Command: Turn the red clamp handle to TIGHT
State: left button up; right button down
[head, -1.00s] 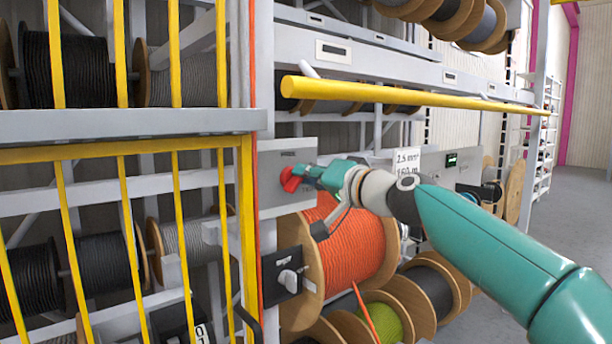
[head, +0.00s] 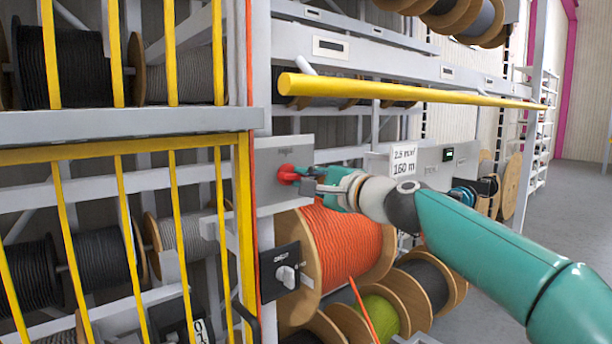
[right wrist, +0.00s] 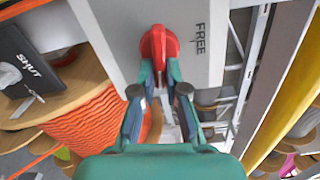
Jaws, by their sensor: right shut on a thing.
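The red clamp handle (head: 287,174) sits on a grey panel (head: 270,205) above the orange cable reel. In the right wrist view the red handle (right wrist: 158,42) stands at the top centre, with the word FREE printed on the panel to its right. My right gripper (head: 322,187) reaches it from the right. In the right wrist view the fingers of my right gripper (right wrist: 159,74) are closed on the handle from both sides. The TIGHT mark is not legible in either view. My left gripper is not in view.
A black plate with a grey knob (head: 286,277) is just below the panel. The orange cable reel (head: 340,248) is behind and under my right arm. A yellow bar (head: 400,91) runs above the arm. A yellow-barred cage (head: 120,150) fills the left. Open floor (head: 570,210) shows at right.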

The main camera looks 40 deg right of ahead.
jog(key=shift+a+f+m+p, duration=0.15)
jog(key=shift+f+m, duration=0.15)
jog(key=shift+m, duration=0.75)
jog(key=shift+d+f+m+p, duration=0.15)
jog(key=shift+f+m, duration=0.15)
jog(key=shift+m, duration=0.75)
jog(key=shift+w+a, duration=0.1)
jog(key=shift+a, duration=0.05)
jog(key=c, duration=1.2)
grip_release()
jog(key=shift+r, duration=0.1)
jog(key=shift+r, duration=0.1)
jog(key=s+d, duration=0.1)
jog(key=s, duration=1.1)
